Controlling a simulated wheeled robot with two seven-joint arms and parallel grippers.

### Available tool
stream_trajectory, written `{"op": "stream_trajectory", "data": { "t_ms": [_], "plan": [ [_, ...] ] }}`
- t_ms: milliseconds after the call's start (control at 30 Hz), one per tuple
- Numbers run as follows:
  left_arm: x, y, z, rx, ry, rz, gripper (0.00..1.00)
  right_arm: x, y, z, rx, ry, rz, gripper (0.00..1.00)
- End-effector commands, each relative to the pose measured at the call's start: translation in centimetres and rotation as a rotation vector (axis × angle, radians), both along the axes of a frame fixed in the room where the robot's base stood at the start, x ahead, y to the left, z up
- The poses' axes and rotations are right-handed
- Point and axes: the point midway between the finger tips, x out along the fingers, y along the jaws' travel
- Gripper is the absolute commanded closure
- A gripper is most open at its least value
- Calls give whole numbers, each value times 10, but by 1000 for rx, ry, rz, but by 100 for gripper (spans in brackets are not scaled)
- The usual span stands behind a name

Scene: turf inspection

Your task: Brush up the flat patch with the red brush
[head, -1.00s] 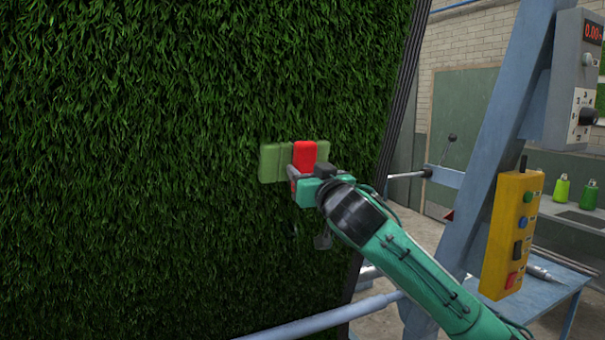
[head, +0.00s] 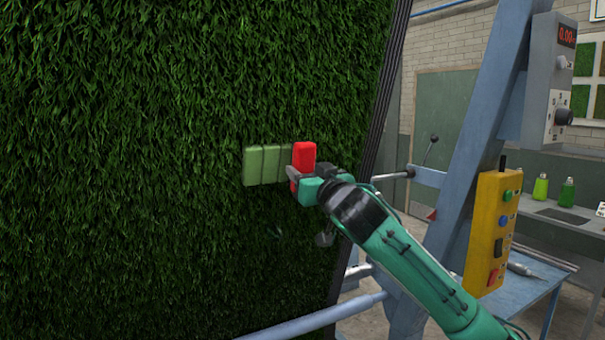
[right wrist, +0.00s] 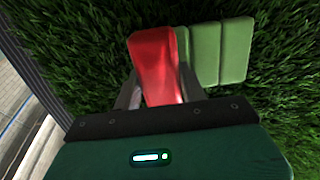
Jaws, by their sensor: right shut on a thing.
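The red brush (head: 304,156) is held in my right gripper (head: 302,178), which is shut on it. In the right wrist view the red brush (right wrist: 157,65) stands between the two fingers of my right gripper (right wrist: 157,85). The bristles are hidden, so contact with the turf cannot be told. My left gripper is out of view.
The turf panel (head: 130,130) fills the left, with a dark edge (head: 385,100) at its right. A blue-grey frame post (head: 480,140) carries a yellow button box (head: 490,235). A lever rod (head: 392,176) sticks out close to my right wrist. Bottles (head: 566,193) stand on a bench behind.

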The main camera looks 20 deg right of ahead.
Motion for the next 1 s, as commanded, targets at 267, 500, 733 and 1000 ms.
{"op": "stream_trajectory", "data": {
  "t_ms": [267, 500, 733, 1000],
  "plan": [
    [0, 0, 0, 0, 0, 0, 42, 0, -17, 0, 1, 0, -4, 78],
    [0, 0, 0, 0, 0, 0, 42, 0, -21, 0, 0, 1, -3, 78],
    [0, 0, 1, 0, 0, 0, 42, 1, -34, 0, 0, 1, -4, 78],
    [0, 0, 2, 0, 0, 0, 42, 1, -37, 0, 0, 0, -2, 78]
  ]
}}
